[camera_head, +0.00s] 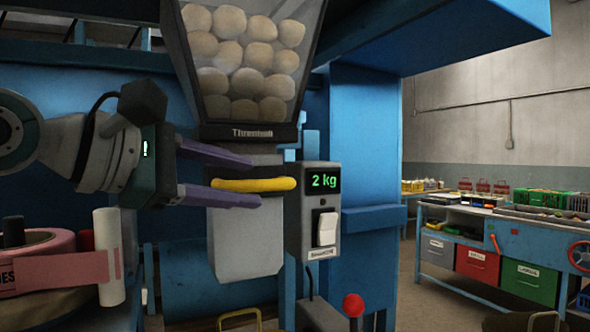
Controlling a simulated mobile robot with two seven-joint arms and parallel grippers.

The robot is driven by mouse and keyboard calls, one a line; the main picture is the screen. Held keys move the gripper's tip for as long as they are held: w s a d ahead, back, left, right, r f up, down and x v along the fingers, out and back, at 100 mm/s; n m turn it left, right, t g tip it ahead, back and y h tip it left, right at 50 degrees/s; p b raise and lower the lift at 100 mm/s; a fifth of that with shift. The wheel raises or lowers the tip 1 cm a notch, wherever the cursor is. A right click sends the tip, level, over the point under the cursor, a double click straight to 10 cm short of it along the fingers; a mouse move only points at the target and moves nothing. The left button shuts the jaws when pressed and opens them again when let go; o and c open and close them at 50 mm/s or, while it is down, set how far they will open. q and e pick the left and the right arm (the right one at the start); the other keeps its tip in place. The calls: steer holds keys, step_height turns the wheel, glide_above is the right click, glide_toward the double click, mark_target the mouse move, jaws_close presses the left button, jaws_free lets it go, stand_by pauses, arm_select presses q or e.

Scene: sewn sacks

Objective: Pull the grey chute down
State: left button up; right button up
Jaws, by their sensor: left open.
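The grey chute (247,248) hangs below the hopper (240,60), which is full of round pale potatoes behind a clear front. A yellow bar handle (280,184) crosses the front of the chute. My left gripper (256,181) comes in from the left with its purple fingers apart, one above and one below the handle. The handle lies between the fingers, and I cannot tell whether either finger touches it. My right gripper is not in view.
A grey box (321,240) with a green "2 kg" display and white switch sits right of the chute. A red knob (353,305) stands below. Pink tape rolls (60,240) and a white roll (108,256) are at lower left. A blue workbench (480,240) is far right.

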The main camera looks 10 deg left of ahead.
mark_target(249, 182)
arm_select(q)
steer(key=shift+p+x, duration=0.4)
steer(key=shift+x, duration=1.6)
steer(key=shift+c, duration=0.4)
jaws_close()
